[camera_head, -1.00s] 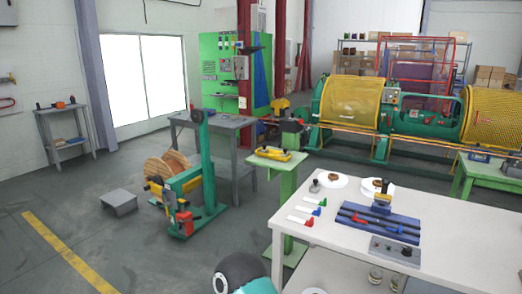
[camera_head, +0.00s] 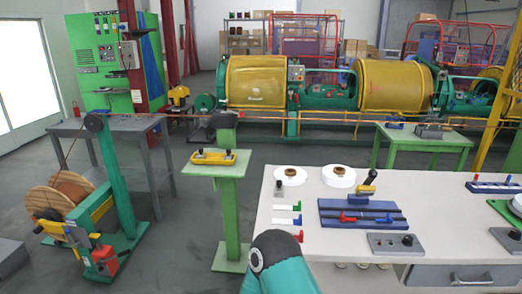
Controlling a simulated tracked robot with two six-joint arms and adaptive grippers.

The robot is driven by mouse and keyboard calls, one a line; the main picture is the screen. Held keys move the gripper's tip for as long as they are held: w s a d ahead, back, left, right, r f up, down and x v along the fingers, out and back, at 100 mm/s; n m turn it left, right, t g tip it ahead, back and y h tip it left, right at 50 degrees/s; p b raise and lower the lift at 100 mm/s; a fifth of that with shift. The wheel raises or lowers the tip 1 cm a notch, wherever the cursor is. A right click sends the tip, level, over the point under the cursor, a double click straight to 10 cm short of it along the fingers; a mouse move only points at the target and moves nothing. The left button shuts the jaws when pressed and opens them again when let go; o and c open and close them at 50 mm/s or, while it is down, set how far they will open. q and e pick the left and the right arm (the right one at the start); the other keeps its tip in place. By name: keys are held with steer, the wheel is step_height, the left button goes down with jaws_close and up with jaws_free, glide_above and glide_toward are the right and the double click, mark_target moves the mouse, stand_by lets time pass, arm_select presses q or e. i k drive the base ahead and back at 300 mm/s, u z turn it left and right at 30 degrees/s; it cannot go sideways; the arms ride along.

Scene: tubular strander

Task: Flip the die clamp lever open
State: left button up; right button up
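I cannot tell for certain which part is the die clamp lever. A green post with a dark top (camera_head: 224,128) stands at the back of a green pedestal table (camera_head: 213,168), with the wire line passing near its top. A yellow tool-like piece (camera_head: 213,157) lies on that pedestal. Neither gripper is in view. Only a teal and black link, apparently my arm, shows at the bottom centre.
The white bench (camera_head: 450,205) fills the front right. The pay-off stand with a reel (camera_head: 60,195) is at left, and a grey table (camera_head: 150,130) is behind it. A green table (camera_head: 425,137) and the yellow-guarded machine (camera_head: 395,87) stand behind. Floor between stand and pedestal is clear.

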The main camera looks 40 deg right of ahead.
mark_target(240, 113)
steer(key=z, duration=0.45)
steer(key=i, duration=1)
steer(key=z, duration=0.55)
steer(key=k, duration=0.75)
steer(key=z, duration=0.25)
steer(key=i, duration=0.75)
steer(key=u, duration=0.15)
